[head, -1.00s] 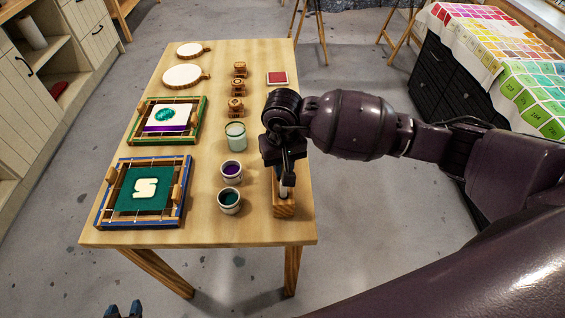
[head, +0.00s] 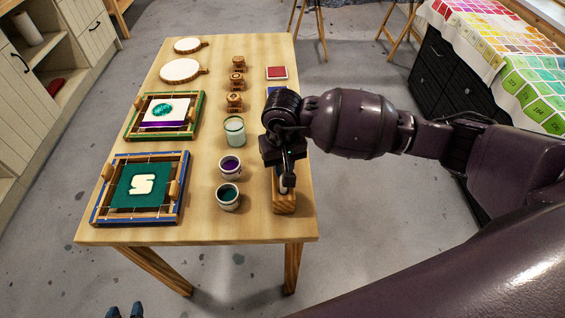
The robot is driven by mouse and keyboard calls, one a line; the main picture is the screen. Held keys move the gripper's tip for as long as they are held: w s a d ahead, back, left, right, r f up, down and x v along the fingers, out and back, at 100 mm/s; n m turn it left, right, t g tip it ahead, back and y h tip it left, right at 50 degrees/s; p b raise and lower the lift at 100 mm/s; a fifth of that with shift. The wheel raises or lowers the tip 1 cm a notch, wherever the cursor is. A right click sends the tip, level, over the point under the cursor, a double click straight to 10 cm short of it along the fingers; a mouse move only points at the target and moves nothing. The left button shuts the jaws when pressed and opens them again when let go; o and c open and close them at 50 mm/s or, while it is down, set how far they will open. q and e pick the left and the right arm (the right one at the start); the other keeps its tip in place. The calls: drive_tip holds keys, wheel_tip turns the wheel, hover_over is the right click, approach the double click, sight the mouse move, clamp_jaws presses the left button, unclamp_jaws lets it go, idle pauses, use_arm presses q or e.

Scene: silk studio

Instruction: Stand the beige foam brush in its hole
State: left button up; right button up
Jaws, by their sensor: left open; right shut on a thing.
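My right gripper (head: 287,183) is shut and points down over the near end of the wooden block (head: 285,204) at the table's right edge. What it grips is mostly hidden by the fingers; a small pale piece (head: 281,187), likely part of the beige foam brush, shows beside them at the block's top. I cannot tell whether the brush is seated in a hole, and the holes are hidden. My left gripper (head: 125,311) shows only as two dark fingertips, apart and empty, at the bottom edge, in front of the table.
On the table (head: 205,222), a purple paint cup (head: 230,168), a teal cup (head: 228,197) and a pale green jar (head: 234,131) stand left of the block. Two framed screens (head: 183,190) lie farther left. Carved stamps (head: 235,102) and a red pad (head: 277,73) are farther back.

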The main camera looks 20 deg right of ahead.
drive_tip(key=shift+f+b, duration=0.3)
idle(0.8)
drive_tip(key=o, duration=0.8)
drive_tip(key=shift+o, duration=0.2)
drive_tip(key=shift+r, duration=0.1)
wheel_tip(320, 180, up, 11)
drive_tip(key=shift+f, duration=0.15)
